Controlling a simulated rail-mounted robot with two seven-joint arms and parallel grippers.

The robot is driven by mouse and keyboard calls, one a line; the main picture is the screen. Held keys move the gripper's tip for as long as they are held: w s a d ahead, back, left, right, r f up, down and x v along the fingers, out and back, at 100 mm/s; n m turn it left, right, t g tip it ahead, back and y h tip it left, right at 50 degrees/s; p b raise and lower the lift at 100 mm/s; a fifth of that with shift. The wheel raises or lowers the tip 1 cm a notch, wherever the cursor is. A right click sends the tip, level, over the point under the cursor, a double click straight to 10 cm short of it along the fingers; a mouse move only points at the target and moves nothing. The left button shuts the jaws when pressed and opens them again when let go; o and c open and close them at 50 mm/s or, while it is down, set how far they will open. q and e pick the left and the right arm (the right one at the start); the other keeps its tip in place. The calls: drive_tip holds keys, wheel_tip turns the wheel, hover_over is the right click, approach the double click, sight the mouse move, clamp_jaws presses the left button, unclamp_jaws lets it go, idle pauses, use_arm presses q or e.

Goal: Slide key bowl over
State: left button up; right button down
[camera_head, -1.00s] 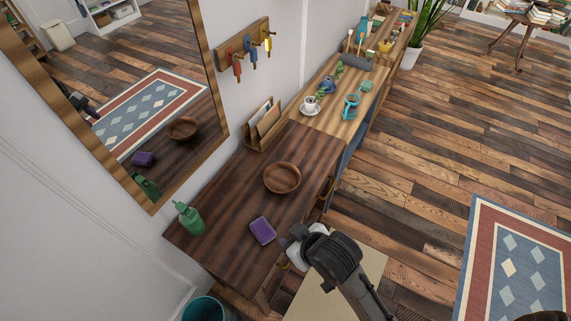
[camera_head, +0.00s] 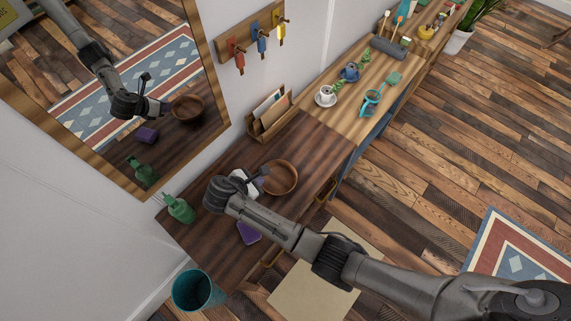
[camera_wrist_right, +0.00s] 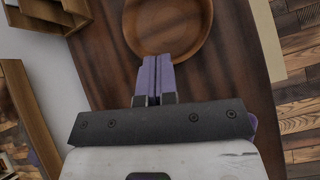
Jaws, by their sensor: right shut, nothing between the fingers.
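The key bowl, a round brown wooden bowl (camera_head: 280,177), sits on the dark wooden tabletop (camera_head: 290,140) near the letter holder. My right gripper (camera_head: 262,174) is over the table, shut and empty, just left of the bowl in the head view. In the right wrist view, the purple-tipped fingers of this gripper (camera_wrist_right: 158,62) are together and point at the near rim of the bowl (camera_wrist_right: 165,28). Whether they touch the rim I cannot tell. The bowl's top is cut off in that view. My left gripper is not in view.
A green bottle (camera_head: 180,209) and a purple block (camera_head: 248,233), partly behind my arm, stand on the table. A wooden letter holder (camera_head: 272,119) is behind the bowl. A cup on a saucer (camera_head: 325,96) stands farther right. A teal bin (camera_head: 197,291) is below.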

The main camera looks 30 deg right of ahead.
sight(288, 168)
drive_tip(key=d+f, duration=0.2)
drive_tip(key=w+d+f+n+b, duration=0.1)
drive_tip(key=d+f, duration=0.1)
drive_tip(key=w+d+f+n+b, duration=0.1)
drive_tip(key=d+f, duration=0.1)
drive_tip(key=shift+d+f, duration=0.4)
drive_tip(key=d, duration=0.1)
drive_tip(key=w+d, duration=0.1)
drive_tip(key=shift+d+f, duration=0.15)
drive_tip(key=shift+d, duration=0.25)
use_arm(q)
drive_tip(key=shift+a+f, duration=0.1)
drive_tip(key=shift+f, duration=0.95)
use_arm(e)
drive_tip(key=shift+w+d, duration=0.15)
drive_tip(key=shift+d, duration=0.5)
